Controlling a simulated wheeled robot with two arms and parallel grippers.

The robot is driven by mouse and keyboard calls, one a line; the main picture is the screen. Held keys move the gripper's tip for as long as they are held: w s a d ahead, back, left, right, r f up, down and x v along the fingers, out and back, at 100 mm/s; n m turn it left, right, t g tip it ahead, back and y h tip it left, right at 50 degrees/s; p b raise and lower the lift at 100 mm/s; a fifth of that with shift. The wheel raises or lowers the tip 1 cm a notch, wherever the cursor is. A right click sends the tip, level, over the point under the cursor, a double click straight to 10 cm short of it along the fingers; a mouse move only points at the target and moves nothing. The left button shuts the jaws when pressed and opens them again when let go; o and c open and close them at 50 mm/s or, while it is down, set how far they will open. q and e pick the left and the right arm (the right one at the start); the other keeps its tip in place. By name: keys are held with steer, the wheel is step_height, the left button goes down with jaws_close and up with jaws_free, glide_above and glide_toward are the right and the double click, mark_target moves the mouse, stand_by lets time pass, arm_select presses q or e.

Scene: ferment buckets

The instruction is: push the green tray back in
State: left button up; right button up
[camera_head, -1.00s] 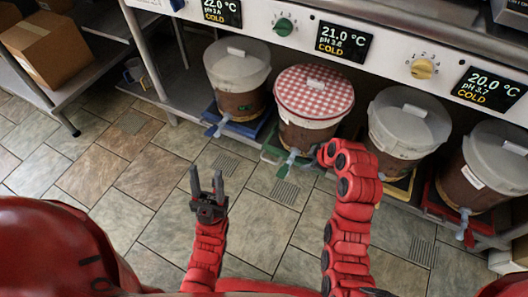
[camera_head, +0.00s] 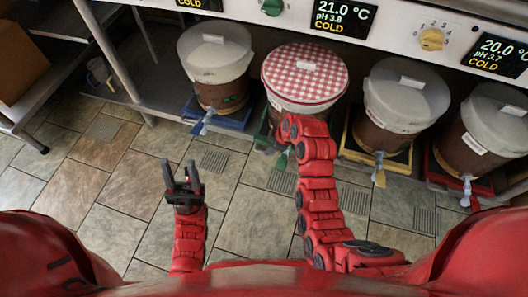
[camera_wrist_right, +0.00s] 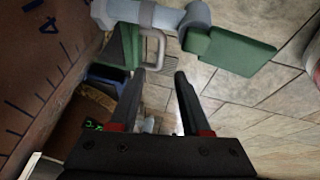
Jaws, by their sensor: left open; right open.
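The green tray (camera_head: 263,128) is under the bucket with the red checkered cover (camera_head: 304,78), mostly hidden by the bucket and my right arm. In the right wrist view the green tray (camera_wrist_right: 119,47) shows at the upper left with a grey metal handle (camera_wrist_right: 153,46). The bucket's grey tap (camera_wrist_right: 150,14) with its green lever (camera_wrist_right: 232,51) crosses above. My right gripper (camera_wrist_right: 159,74) is open and empty, its fingertips close to the handle; contact cannot be told. In the head view my right arm hides its jaws. My left gripper (camera_head: 181,178) is open and empty above the floor.
A bucket on a blue tray (camera_head: 222,118) stands to the left. Buckets on a yellow tray (camera_head: 362,151) and a red tray (camera_head: 440,174) stand to the right, their taps jutting forward. A shelf with a cardboard box (camera_head: 14,62) is at far left. The floor in front is open.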

steer(key=b+x, duration=0.2)
steer(key=x, duration=0.5)
steer(key=shift+f, duration=0.1)
jaws_close()
stand_by(1.2)
